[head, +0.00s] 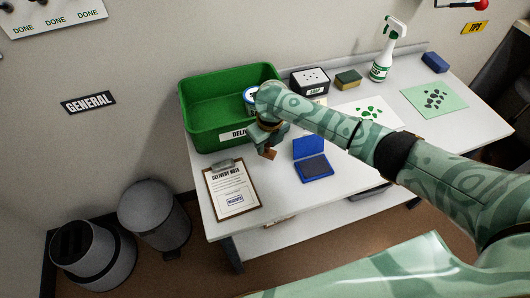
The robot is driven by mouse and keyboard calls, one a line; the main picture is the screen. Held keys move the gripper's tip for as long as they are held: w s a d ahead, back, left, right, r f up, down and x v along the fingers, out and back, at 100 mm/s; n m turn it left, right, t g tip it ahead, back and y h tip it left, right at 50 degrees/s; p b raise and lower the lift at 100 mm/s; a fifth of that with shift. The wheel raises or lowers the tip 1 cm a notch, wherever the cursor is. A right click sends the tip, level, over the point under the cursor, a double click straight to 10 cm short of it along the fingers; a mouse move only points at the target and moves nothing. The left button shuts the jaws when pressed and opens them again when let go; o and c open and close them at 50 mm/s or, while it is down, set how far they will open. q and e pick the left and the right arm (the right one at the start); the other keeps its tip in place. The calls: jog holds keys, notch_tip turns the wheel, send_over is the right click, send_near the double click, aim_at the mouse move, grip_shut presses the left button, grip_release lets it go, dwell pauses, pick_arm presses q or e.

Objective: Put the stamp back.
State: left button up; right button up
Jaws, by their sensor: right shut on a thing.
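My right gripper (266,143) is over the front of the bench, between the clipboard and the ink pad. It is shut on the stamp (270,154), a small brown piece showing below the fingers. The gripper and arm hide most of the stamp, and I cannot tell its height above the bench. The blue ink pad (313,167) lies open to the right of the gripper, with its lid tilted up behind. The clipboard (232,191) lies to the left, its delivery note bearing a blue boxed mark. My left gripper is not in view.
A soap box (309,81), sponge (348,79) and spray bottle (383,62) stand at the back. White and green sheets lie right. Two grey bins stand on the floor left.

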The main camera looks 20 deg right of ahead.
aim_at(266, 150)
jog(key=shift+w+a+f, duration=0.1)
jog(key=shift+w+f, duration=0.1)
jog(key=shift+f, duration=0.15)
jog(key=shift+w+f+b, duration=0.1)
jog(key=shift+f+b, duration=0.6)
jog(key=shift+f, duration=0.75)
jog(key=shift+f, duration=0.15)
jog(key=o, duration=0.9)
jog(key=shift+o, duration=0.2)
jog(key=r+p, duration=0.1)
jog(key=r, duration=0.3)
jog(key=s+r+p, duration=0.1)
jog(key=r+p, duration=0.1)
jog(key=r, duration=0.2)
jog(key=r+p, duration=0.2)
jog(key=r, duration=0.2)
jog(key=shift+s+d+r, duration=0.15)
jog(key=shift+s+d, duration=0.1)
